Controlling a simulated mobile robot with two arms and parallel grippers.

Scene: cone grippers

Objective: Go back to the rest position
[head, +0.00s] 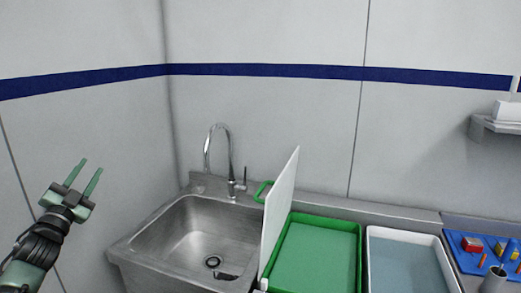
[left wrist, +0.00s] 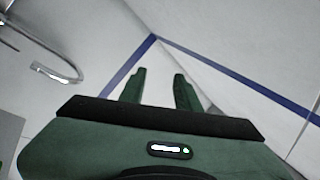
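My left gripper (head: 84,176) is raised at the left of the head view, in front of the left wall and left of the sink. Its two green fingers are apart with nothing between them. In the left wrist view the open fingers (left wrist: 158,86) point toward the walls and the blue stripe, and the space between them is empty. My right gripper is in neither view.
A steel sink (head: 158,247) with a tall faucet (head: 220,150) stands in the corner. A white board (head: 280,215) stands upright beside a green tray (head: 318,219). A white-rimmed tray (head: 405,234) and a blue tray (head: 468,262) with small coloured items lie further right.

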